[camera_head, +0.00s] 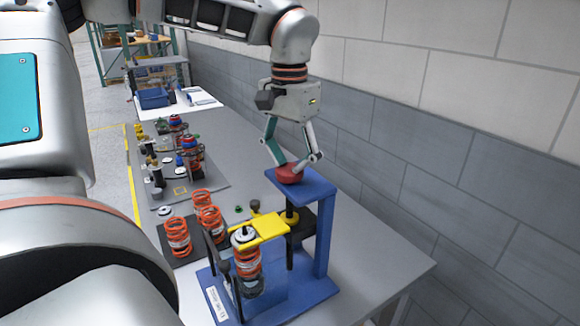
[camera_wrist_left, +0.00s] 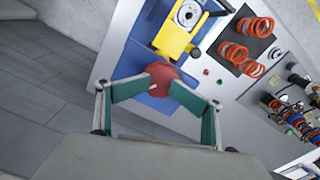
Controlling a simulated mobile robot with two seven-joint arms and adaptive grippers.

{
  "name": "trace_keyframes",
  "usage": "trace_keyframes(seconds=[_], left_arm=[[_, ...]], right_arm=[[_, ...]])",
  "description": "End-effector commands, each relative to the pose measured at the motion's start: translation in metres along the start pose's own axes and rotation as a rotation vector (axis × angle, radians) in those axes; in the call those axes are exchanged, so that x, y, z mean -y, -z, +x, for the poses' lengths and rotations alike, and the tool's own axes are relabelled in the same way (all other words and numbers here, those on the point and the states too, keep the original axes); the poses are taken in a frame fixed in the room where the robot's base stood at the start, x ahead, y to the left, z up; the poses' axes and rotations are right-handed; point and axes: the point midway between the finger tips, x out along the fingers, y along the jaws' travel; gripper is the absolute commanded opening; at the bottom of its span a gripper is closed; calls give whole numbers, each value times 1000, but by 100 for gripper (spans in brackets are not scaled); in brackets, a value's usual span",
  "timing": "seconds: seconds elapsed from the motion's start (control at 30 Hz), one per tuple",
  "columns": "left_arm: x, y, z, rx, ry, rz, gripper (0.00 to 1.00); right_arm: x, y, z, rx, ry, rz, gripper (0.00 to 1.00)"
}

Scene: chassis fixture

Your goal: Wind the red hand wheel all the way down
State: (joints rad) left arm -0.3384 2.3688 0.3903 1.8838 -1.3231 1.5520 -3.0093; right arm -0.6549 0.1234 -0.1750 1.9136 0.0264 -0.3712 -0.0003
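The red hand wheel (camera_head: 289,175) sits on top of the blue press frame (camera_head: 322,225), at the upper end of its post. My left gripper (camera_head: 292,166) reaches down from above with its fingertips on either side of the wheel. In the left wrist view, both green-padded fingers (camera_wrist_left: 162,84) meet the rim of the red hand wheel (camera_wrist_left: 160,72) and appear closed on it. The yellow press arm (camera_head: 262,229) lies below the wheel, over an orange spring (camera_head: 248,264) standing in the frame. My right gripper is not in view.
Several loose orange springs (camera_head: 178,236) stand on a dark mat left of the press. A grey tray (camera_head: 205,190) with shock absorber parts lies farther back. A brick wall (camera_head: 440,180) runs along the right. The table's front right corner is clear.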

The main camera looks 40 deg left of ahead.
Motion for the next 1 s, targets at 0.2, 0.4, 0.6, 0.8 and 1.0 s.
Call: trace_keyframes(seconds=[0.2,0.4,0.6,0.8,1.0], left_arm=[[1,0,1,1,2,-7,51],[0,0,1,1,3,-202,51],[0,0,2,1,2,-480,51],[0,0,2,0,2,-729,51],[0,0,1,0,2,-830,51]], right_arm=[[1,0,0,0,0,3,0],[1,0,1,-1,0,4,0],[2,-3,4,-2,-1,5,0],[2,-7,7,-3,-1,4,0],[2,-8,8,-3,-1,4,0]])
